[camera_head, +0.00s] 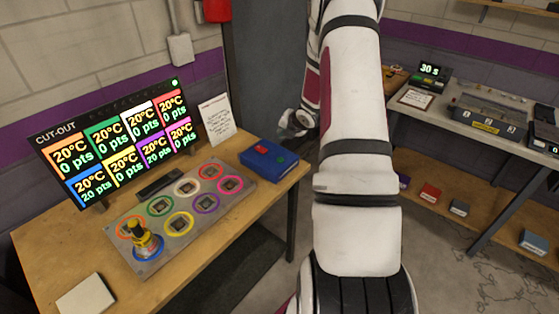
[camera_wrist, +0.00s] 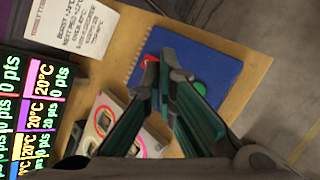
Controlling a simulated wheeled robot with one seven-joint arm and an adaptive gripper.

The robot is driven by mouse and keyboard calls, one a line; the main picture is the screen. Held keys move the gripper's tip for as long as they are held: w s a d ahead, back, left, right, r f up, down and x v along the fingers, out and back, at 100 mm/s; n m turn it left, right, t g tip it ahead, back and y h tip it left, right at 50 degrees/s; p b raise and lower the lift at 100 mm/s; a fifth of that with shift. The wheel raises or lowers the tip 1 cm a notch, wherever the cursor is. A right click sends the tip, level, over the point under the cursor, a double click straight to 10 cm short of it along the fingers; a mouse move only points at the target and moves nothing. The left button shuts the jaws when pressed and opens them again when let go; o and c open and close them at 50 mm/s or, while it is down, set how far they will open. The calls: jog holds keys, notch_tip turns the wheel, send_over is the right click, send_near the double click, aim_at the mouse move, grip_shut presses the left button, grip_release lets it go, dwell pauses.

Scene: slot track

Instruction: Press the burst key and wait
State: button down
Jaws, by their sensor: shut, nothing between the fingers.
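A blue box (camera_head: 257,169) lies at the right end of the wooden table, with a red key (camera_head: 262,149) and a green key (camera_head: 279,159) on top. I cannot read which one is the burst key. In the wrist view the blue box (camera_wrist: 219,72) lies beyond my gripper (camera_wrist: 158,66). Its fingers are shut and empty, with the tips over the box near the red key, which they largely hide. The green key (camera_wrist: 199,88) shows beside the right finger. Whether the tips touch the box, I cannot tell. In the head view my gripper is partly hidden by my arm.
A printed card (camera_head: 217,119) stands behind. A right-hand bench timer (camera_head: 431,70) reads 30 s.

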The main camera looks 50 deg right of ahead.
jog(key=b, duration=0.4)
send_over(283, 159)
jog(key=f, duration=0.7)
jog(key=shift+w+a, duration=0.1)
jog(key=shift+w, duration=0.1)
jog(key=shift+s+f+b, duration=0.1)
jog(key=shift+f+b, duration=0.35)
jog(key=shift+f, duration=0.4)
jog(key=shift+f, duration=0.4)
jog(key=shift+f+b, duration=0.4)
jog(key=shift+f, duration=0.05)
dwell(0.7)
jog(key=shift+r, duration=0.15)
jog(key=shift+r+p, duration=0.55)
jog(key=shift+r, duration=0.2)
